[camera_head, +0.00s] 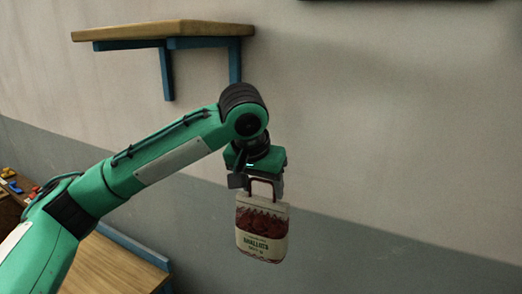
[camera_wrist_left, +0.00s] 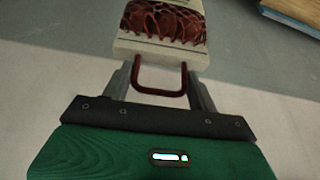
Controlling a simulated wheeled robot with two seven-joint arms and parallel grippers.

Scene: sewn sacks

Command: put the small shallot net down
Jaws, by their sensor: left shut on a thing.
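The small shallot net (camera_head: 262,230) is a cream sack with a dark red print and lettering that reads "SHALLOTS", with a dark red handle loop on top. My left gripper (camera_head: 265,190) is shut on that handle. The net hangs upright below it in the air, apart from any surface. In the left wrist view the net (camera_wrist_left: 162,24) is at the top, and the red handle lies between the fingers of my left gripper (camera_wrist_left: 160,85). My right gripper is not in view.
A wooden wall shelf (camera_head: 165,31) on blue brackets is at the upper left, with a bare top edge. A wooden surface with a blue edge (camera_head: 115,265) is at the lower left, partly behind my arm. Small coloured items (camera_head: 12,182) lie at the far left.

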